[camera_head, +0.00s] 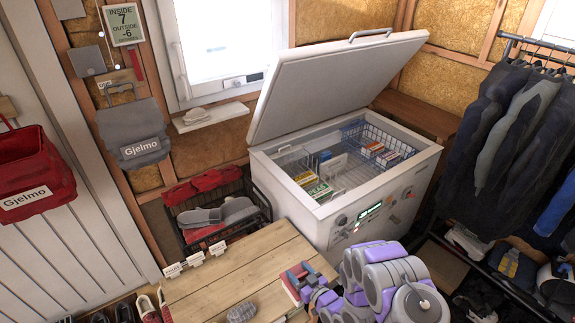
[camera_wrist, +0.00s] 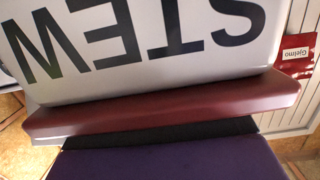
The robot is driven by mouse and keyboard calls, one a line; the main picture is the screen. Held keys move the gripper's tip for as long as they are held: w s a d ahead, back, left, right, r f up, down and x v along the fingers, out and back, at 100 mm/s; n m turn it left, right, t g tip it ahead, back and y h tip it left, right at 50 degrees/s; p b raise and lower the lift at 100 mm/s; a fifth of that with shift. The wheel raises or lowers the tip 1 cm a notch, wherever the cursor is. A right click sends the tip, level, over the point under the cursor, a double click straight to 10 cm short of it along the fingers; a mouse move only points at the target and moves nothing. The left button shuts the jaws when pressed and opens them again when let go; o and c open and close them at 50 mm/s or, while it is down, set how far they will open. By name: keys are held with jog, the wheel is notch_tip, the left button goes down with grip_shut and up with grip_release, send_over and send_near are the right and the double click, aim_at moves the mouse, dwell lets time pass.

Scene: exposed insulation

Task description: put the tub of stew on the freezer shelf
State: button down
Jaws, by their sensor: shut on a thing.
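The tub of stew (camera_wrist: 150,70) fills most of the wrist view, pale with large dark letters "STEW" upside down and a dark red band along its lower edge there. My gripper (camera_head: 301,282) is shut on it, above the wooden table's right end in the head view. There the tub is mostly hidden or too small to make out clearly. The white chest freezer (camera_head: 345,215) stands behind the table with its lid (camera_head: 335,80) raised. Inside are a blue wire basket (camera_head: 408,145) with boxes, and more packages at the left. A separate shelf cannot be clearly told.
The wooden table (camera_head: 215,275) has small label cards and a grey lump (camera_head: 241,312). A dark crate (camera_head: 218,225) of gloves stands left of the freezer. Hanging clothes (camera_head: 515,140) stand to its right. A red bag (camera_head: 35,175) hangs at the left.

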jog(key=w+d+r+m+t+h, duration=0.15)
jog(key=w+d+r, duration=0.25)
jog(key=w+r, duration=0.45)
jog(key=w+d+r+m+t+h, duration=0.15)
jog(key=w+d+r, duration=0.3)
jog(key=r, duration=0.65)
notch_tip(320, 180, up, 27)
jog(key=d+m+h, duration=0.1)
jog(key=m+h, duration=0.3)
jog(key=h, duration=0.2)
jog(key=s+f, duration=0.4)
jog(key=f, duration=0.3)
jog(key=s+f, duration=0.3)
jog(key=f, duration=0.5)
jog(key=shift+s+f, duration=0.15)
jog(key=shift+s, duration=0.25)
jog(key=shift+d, duration=0.1)
